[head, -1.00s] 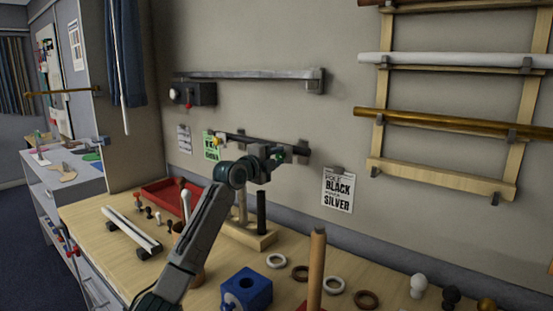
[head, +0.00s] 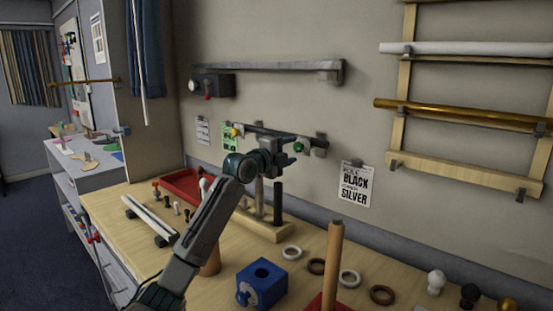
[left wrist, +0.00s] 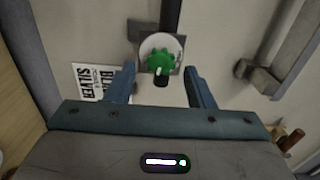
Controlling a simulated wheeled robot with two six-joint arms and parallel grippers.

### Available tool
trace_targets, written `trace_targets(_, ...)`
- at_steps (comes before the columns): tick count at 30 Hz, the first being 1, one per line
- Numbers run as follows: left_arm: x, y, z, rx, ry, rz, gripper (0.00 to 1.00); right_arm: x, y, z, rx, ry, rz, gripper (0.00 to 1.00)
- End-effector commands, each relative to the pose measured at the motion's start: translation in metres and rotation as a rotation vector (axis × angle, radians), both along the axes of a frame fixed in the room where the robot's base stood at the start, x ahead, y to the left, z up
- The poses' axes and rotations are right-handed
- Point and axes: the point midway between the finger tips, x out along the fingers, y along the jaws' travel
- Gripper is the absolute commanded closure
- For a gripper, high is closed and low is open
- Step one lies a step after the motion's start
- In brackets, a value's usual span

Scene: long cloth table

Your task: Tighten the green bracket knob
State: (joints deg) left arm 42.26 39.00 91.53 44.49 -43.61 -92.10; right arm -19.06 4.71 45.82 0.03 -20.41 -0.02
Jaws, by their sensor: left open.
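The green bracket knob (head: 298,147) is at the right part of a dark rail bracket (head: 262,132) on the wall. In the left wrist view the green knob (left wrist: 160,62) is toothed, with a dark stub at its front, against a pale round plate (left wrist: 168,47). My left gripper (head: 287,147) is open. Its fingers (left wrist: 162,78) stand on either side of the knob in the left wrist view, not touching it; how far ahead the knob lies is hard to tell. My right gripper is not in view.
A yellow knob (head: 236,131) is at the bracket's left end. Below are a wooden stand with posts (head: 262,228), a blue block (head: 262,284), a red tray (head: 182,186) and several rings. A printed sign (head: 356,184) hangs to the right. A grey rail (head: 265,67) runs above.

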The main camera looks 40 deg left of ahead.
Motion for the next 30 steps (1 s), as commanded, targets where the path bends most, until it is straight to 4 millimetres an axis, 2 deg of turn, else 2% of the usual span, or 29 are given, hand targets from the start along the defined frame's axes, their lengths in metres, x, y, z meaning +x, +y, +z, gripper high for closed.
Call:
trace_targets(6,-0.042,0.005,-0.003,0.008,-0.001,0.003,0.51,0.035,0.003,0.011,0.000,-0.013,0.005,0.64)
trace_targets(12,-0.068,0.006,-0.003,0.004,0.002,0.002,0.51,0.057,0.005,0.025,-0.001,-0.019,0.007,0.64)
trace_targets(19,-0.079,0.006,-0.002,0.000,0.001,0.000,0.51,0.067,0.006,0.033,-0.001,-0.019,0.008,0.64)
trace_targets(30,-0.080,0.006,-0.001,-0.001,0.000,-0.001,0.51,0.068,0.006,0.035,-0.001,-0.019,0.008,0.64)
